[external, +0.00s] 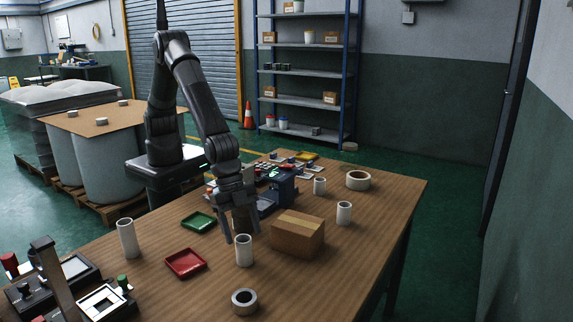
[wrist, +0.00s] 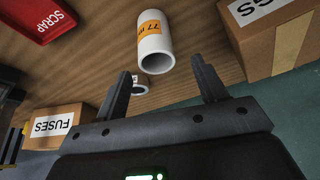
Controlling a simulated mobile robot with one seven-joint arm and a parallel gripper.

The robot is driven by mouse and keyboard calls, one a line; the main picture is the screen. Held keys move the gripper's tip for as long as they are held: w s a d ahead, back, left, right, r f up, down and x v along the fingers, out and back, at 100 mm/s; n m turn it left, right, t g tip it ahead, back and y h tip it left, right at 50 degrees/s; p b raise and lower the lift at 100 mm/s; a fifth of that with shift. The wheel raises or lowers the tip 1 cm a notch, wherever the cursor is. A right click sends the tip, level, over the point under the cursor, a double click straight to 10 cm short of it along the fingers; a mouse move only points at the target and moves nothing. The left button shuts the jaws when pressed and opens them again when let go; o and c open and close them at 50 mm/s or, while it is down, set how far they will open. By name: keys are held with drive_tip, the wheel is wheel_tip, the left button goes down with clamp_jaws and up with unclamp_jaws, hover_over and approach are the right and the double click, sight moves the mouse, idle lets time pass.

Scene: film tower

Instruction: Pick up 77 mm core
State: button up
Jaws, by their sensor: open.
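The 77 mm core is a white hollow tube with an orange label reading "77", in the wrist view (wrist: 153,50). In the external view it appears to be the white tube (external: 244,252) standing on the table between the red tray and the cardboard box. My gripper (external: 242,236) is open and points down by this tube. In the wrist view my gripper (wrist: 161,66) has its two fingers spread, with the core ahead of the gap between them. Nothing is held. I cannot tell the exact distance from fingers to core.
The cardboard box (external: 298,235) stands close right of the core. A red tray (external: 186,263) marked SCRAP, a green tray (external: 198,221) and a short ring (external: 244,309) lie nearby. Other white tubes stand at the left (external: 127,238) and right (external: 344,213). The table's right front is clear.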

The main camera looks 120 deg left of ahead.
sight(247, 256)
drive_tip(key=x, duration=0.4)
drive_tip(key=shift+s+f, duration=0.25)
drive_tip(key=shift+s, duration=0.05)
drive_tip(key=shift+w+d+f, duration=0.1)
drive_tip(key=shift+w+f, duration=0.15)
drive_tip(key=shift+f, duration=0.25)
drive_tip(key=shift+c, duration=0.3)
drive_tip(key=c, duration=1)
drive_tip(key=shift+r, duration=0.1)
